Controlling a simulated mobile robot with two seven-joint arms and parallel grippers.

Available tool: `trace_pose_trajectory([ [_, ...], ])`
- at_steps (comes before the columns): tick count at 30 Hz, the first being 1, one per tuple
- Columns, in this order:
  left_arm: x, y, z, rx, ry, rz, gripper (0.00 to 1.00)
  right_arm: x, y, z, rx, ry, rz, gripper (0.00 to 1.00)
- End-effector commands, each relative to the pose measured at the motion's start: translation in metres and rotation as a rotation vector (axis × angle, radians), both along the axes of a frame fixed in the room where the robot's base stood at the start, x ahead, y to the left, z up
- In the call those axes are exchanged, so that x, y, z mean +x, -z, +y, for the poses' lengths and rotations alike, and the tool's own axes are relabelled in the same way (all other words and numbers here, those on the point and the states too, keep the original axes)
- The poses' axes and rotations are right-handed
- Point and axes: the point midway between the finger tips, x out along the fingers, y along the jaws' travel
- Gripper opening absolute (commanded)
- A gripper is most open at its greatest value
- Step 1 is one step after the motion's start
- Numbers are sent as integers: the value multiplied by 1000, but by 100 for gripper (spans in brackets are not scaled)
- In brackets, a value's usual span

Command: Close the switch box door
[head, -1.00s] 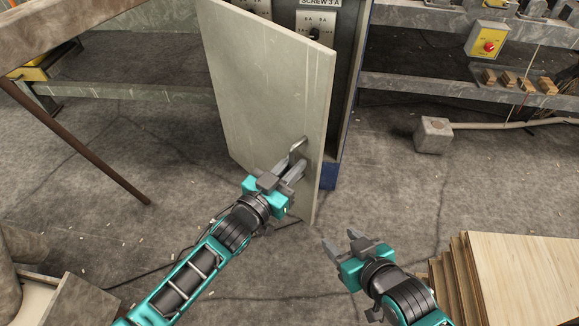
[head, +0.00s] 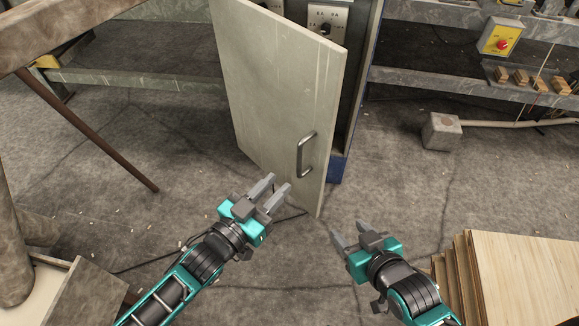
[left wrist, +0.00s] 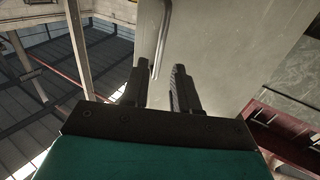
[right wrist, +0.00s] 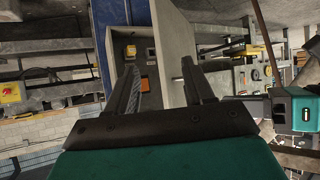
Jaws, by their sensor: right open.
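The switch box door (head: 277,100) is a pale grey-green panel standing open, swung out toward me. A metal bar handle (head: 306,155) is near its lower right edge. The switch box (head: 345,130) behind it shows a blue side and dark interior with a dial plate (head: 326,20). My left gripper (head: 277,186) is open and empty, below and left of the handle, apart from it. In the left wrist view the handle (left wrist: 161,40) lies just beyond the fingertips. My right gripper (head: 348,229) is open and empty, low and right of the door; the door edge (right wrist: 185,70) shows beyond its fingers.
A stack of veneer sheets (head: 520,275) stands at the lower right. A grey block-headed mallet (head: 441,130) lies on the floor to the right. A yellow box with a red button (head: 500,36) is on the right shelf. Floor around the door's lower edge is clear.

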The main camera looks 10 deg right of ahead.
Motion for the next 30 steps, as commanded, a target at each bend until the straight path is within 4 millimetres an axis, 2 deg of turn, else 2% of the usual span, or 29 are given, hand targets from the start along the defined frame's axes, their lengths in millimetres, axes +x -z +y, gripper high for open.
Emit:
trace_pose_trajectory([
  [1,-8,0,8,1,0,1,29,-1,-1,-1,-1,3,3,52],
  [6,-22,0,23,1,0,0,29,-4,4,-3,-2,9,15,52],
  [17,-27,0,28,-1,0,-2,29,-5,5,-2,-1,9,17,52],
  [25,-27,1,28,0,-3,0,29,-5,3,-1,-6,-1,8,28],
  [30,-26,7,31,4,-25,15,29,7,7,-7,-55,-9,-29,12],
])
